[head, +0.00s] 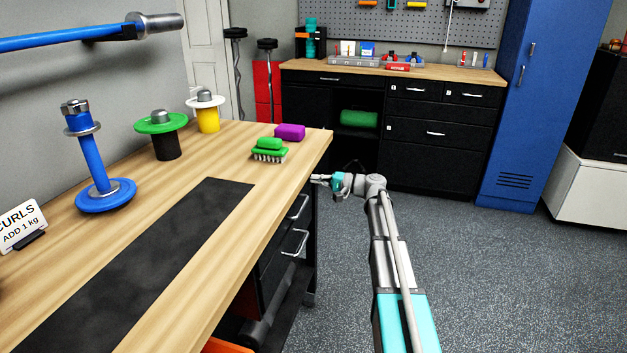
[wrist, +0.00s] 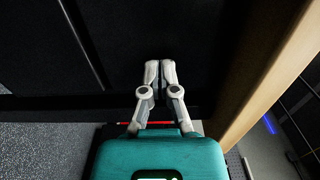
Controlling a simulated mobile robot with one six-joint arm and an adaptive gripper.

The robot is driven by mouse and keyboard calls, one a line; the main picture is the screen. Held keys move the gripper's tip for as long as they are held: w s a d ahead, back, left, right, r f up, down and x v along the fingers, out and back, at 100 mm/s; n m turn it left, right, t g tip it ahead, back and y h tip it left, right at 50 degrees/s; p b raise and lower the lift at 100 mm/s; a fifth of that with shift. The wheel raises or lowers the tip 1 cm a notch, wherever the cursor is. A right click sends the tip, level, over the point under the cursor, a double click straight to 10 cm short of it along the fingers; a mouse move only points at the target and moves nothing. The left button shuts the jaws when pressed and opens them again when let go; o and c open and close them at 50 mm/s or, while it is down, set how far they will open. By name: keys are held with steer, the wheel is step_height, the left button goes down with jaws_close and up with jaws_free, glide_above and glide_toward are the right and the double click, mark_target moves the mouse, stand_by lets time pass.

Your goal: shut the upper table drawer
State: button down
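The wood-topped table (head: 225,216) fills the left of the head view. Under its right edge are a handle of the upper drawer (head: 299,207) and a handle of the lower drawer (head: 294,243), both on dark fronts. The upper front looks close to flush; any small gap is hidden. My gripper (head: 318,179) is beside the table's far right corner, just below the top. In the wrist view my gripper (wrist: 160,65) has its fingers together and empty, pointing at a dark panel (wrist: 125,30). I cannot tell whether the tips touch it. The wooden edge (wrist: 265,75) runs at right.
A green brush (head: 269,151) and a purple block (head: 290,132) lie near the table's far corner. A black cabinet (head: 440,150) and a blue locker (head: 540,100) stand behind. The grey floor (head: 500,270) on the right is clear.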

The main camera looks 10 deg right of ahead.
steer(key=v, duration=1.3)
steer(key=shift+f, duration=0.1)
steer(key=s+a+f+n+g+h, duration=0.1)
steer(key=s+a+f+g+h, duration=0.2)
steer(key=s+a+f, duration=0.4)
steer(key=s+a+f+n+g+h, duration=0.2)
steer(key=s+a+f+g+h, duration=0.15)
steer(key=a, duration=0.45)
steer(key=s+a+f+n+g+h, duration=0.15)
steer(key=s+f+h, duration=0.25)
steer(key=s, duration=0.4)
steer(key=s+a+f+n+g+h, duration=0.1)
steer(key=s+a+f+n+h, duration=0.1)
steer(key=s+f+h, duration=0.45)
step_height(320, 180, up, 35)
steer(key=s+y+p, duration=0.1)
steer(key=s+p, duration=0.1)
steer(key=p, duration=3)
steer(key=shift+y+p, duration=0.3)
